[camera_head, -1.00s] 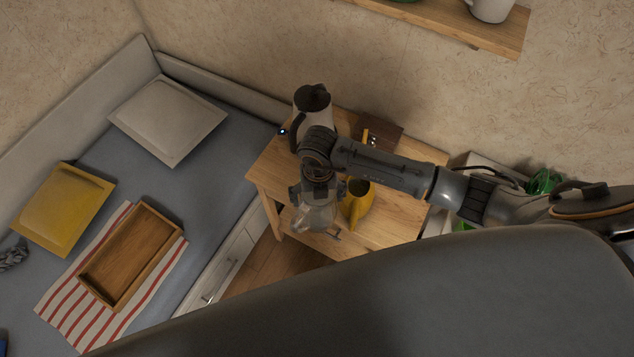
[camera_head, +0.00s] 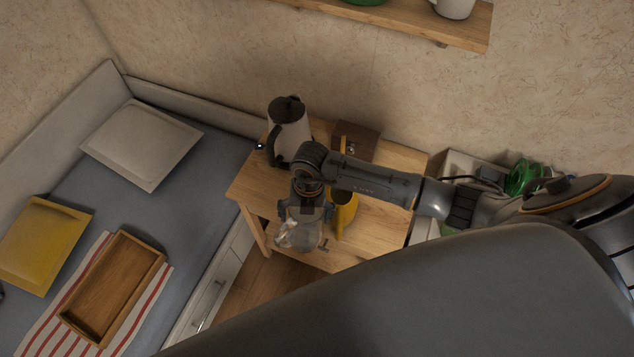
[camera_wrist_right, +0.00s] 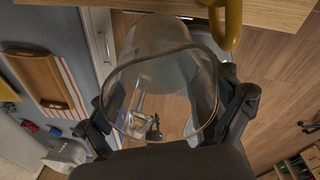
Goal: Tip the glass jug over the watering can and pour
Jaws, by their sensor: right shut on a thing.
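The clear glass jug (camera_head: 298,235) is held by my right gripper (camera_head: 305,215) near the left front edge of the small wooden table. In the right wrist view the jug (camera_wrist_right: 165,75) fills the middle, with my right gripper's fingers (camera_wrist_right: 172,115) on either side of it. I cannot tell its tilt or whether it holds liquid. The yellow watering can (camera_head: 346,217) stands on the table just right of the jug, partly hidden by my arm. Part of the can (camera_wrist_right: 233,22) shows at the top of the wrist view. My left gripper is not in view.
A kettle (camera_head: 290,130) and a dark wooden box (camera_head: 358,140) stand at the table's back. The table (camera_head: 385,225) has bare room to the right. A bed with cushions and a wooden tray (camera_head: 88,320) lies left. A shelf (camera_head: 400,22) hangs above.

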